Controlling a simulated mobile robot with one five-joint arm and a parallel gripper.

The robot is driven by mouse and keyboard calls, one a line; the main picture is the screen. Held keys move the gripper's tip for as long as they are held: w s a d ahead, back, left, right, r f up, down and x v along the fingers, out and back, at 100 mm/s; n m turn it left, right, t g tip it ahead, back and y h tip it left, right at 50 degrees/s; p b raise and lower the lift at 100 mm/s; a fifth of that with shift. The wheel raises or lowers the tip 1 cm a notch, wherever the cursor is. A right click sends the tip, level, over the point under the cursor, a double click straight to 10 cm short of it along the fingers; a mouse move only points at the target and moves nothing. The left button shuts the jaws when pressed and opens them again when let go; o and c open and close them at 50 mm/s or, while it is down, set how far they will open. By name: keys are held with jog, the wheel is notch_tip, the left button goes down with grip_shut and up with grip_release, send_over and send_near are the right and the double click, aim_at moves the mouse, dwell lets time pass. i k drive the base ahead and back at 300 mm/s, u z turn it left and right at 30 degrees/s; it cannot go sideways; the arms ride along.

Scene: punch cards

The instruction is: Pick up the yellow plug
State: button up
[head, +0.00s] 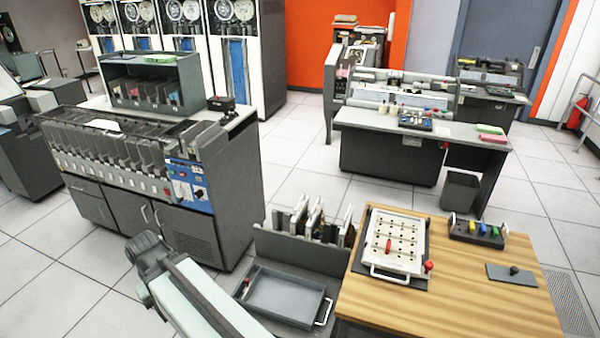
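The yellow plug (472,227) stands upright in a small dark rack (459,236) on the wooden table at the right. It is in a row with a blue plug (484,230) and a green plug (495,232). Part of my arm (200,300) shows at the bottom left, well to the left of the table. The fingers of my gripper are not in view.
A white plugboard (408,232) with a red plug (388,245) lies left of the rack on the wooden table (450,300). A grey plate with a black knob (512,275) lies at right. A grey tray (285,293) sits left of the table.

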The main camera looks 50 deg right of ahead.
aim_at(471, 225)
jog(key=z, duration=2.9)
